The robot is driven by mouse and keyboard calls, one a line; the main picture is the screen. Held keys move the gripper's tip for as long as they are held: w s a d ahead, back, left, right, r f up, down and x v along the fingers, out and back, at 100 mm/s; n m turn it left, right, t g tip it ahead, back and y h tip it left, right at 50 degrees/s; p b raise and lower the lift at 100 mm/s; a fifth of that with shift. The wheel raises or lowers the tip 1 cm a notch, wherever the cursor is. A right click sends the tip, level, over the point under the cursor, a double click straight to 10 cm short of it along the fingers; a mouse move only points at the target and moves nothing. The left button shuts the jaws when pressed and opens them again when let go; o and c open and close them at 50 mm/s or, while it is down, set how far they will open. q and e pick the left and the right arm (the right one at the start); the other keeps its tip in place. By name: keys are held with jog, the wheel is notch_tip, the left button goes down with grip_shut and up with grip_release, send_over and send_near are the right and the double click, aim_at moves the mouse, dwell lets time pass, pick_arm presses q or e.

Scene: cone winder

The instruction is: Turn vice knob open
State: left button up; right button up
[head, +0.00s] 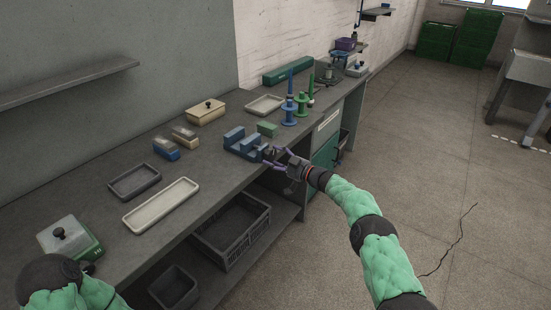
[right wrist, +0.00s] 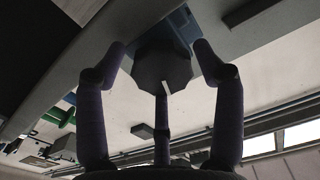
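The blue vice (head: 236,137) stands at the front edge of the grey workbench. My right gripper (head: 270,152) is at the vice's front side, its fingers pointing toward it. In the right wrist view, a dark faceted knob (right wrist: 158,68) with a pale mark lies between the fingertips of my right gripper (right wrist: 160,52). The fingers are spread on either side of the knob, with a visible gap on each side. In the head view the knob is hard to make out behind the gripper. Of my left arm, only a bent part shows at lower left; its gripper cannot be made out.
A green block (head: 267,129) and spools on blue and green stands (head: 289,112) are close behind the vice. A pale tray (head: 160,204), a dark tray (head: 134,182) and a lidded box (head: 206,112) are on the bench. A dark crate (head: 232,232) is below.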

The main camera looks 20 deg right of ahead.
jog(key=shift+o, duration=0.3)
jog(key=shift+a+f, duration=0.15)
jog(key=shift+f, duration=0.45)
jog(key=shift+r, duration=0.35)
jog(key=shift+d, duration=0.2)
jog(key=shift+r, duration=0.1)
jog(key=shift+s+d, duration=0.15)
jog(key=v, duration=1.1)
jog(key=shift+s, duration=0.25)
jog(key=shift+d, duration=0.2)
